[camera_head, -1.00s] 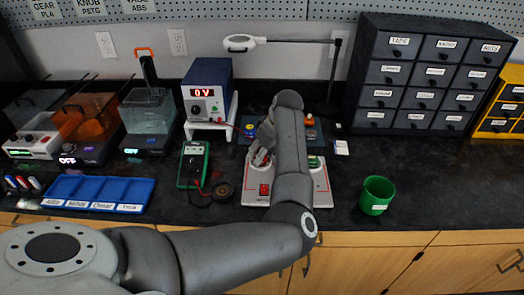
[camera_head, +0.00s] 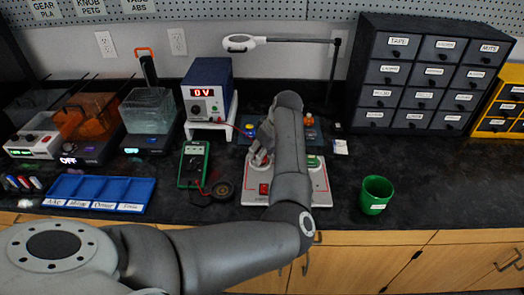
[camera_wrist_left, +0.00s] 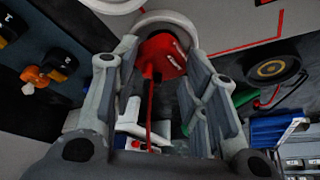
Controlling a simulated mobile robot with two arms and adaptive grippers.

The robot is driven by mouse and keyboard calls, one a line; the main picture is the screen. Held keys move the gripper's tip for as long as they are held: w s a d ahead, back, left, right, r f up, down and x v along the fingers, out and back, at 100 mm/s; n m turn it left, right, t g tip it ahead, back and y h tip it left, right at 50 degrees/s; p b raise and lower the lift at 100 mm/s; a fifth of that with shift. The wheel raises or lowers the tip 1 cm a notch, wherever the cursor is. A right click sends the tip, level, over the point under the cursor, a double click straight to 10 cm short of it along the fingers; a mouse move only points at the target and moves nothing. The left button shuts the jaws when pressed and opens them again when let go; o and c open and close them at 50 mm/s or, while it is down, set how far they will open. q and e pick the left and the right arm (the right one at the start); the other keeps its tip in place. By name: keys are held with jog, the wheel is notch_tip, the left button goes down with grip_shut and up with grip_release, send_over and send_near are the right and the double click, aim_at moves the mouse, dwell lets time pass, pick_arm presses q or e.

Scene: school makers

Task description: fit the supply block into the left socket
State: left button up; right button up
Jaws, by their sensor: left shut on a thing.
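My left gripper (camera_head: 260,157) is over the upper left part of the white board (camera_head: 255,200). In the left wrist view, my gripper (camera_wrist_left: 162,65) is shut on a red supply block (camera_wrist_left: 165,57) with white lettering. A thin red lead runs from the block back towards the blue power supply (camera_head: 206,90). The white board also shows in the wrist view (camera_wrist_left: 215,20). I cannot tell whether the block touches the board. My right gripper is out of view.
A green multimeter (camera_head: 193,165) and a dark round disc (camera_head: 224,191) lie left of the board. A blue tray (camera_head: 98,188) is further left. A green cup (camera_head: 376,195) stands to the right, with free counter around it. A dark panel with knobs (camera_head: 315,132) lies behind the board.

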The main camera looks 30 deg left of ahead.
pick_arm(q)
jog(key=shift+f, duration=0.6)
jog(key=o, duration=0.7)
